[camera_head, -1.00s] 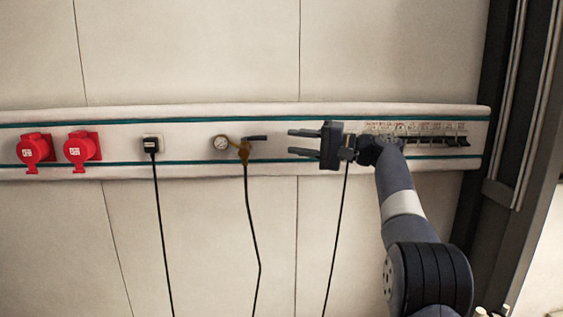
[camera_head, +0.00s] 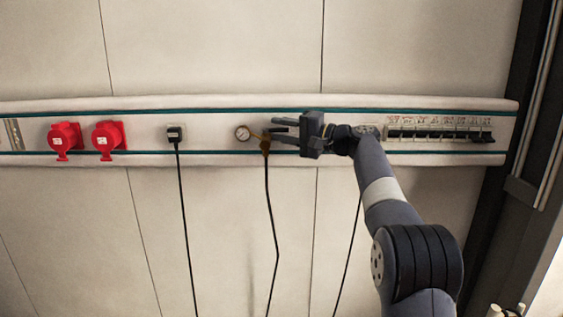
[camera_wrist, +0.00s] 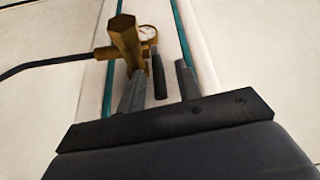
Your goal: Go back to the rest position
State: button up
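I cannot tell whether a finger touches the valve.
The wall rail (camera_head: 220,103) carries two red sockets (camera_head: 66,138), a black plug (camera_head: 175,134) with a hanging cable, and a row of breakers (camera_head: 440,135) at right. Black cables hang below the rail. A dark post (camera_head: 500,190) stands at the right.

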jog(key=shift+w+n+g, duration=0.1)
jog(key=shift+n+g, duration=0.2)
jog(key=shift+g, duration=0.1)
jog(key=b+v, duration=0.4)
jog(key=v, duration=0.7)
jog(key=p+x, duration=0.4)
jog(key=x, duration=0.6)
jog(key=shift+w+a+r, duration=0.1)
jog(key=shift+a+r, duration=0.05)
jog(key=shift+a, duration=0.05)
jog(key=shift+w+a, duration=0.1)
jog(key=shift+a, duration=0.15)
jog(key=shift+s+m+t+h, duration=0.3)
jog(key=shift+m+t, duration=0.3)
jog(key=shift+t, duration=0.2)
jog(key=s+d+r+m+g+h, duration=0.2)
jog(key=s+d+m+g, duration=0.15)
jog(key=d+m, duration=0.55)
jog(key=shift+n+t, duration=0.45)
jog(key=shift+n, duration=0.35)
jog(key=shift+x, duration=2.2)
jog(key=shift+f, duration=0.1)
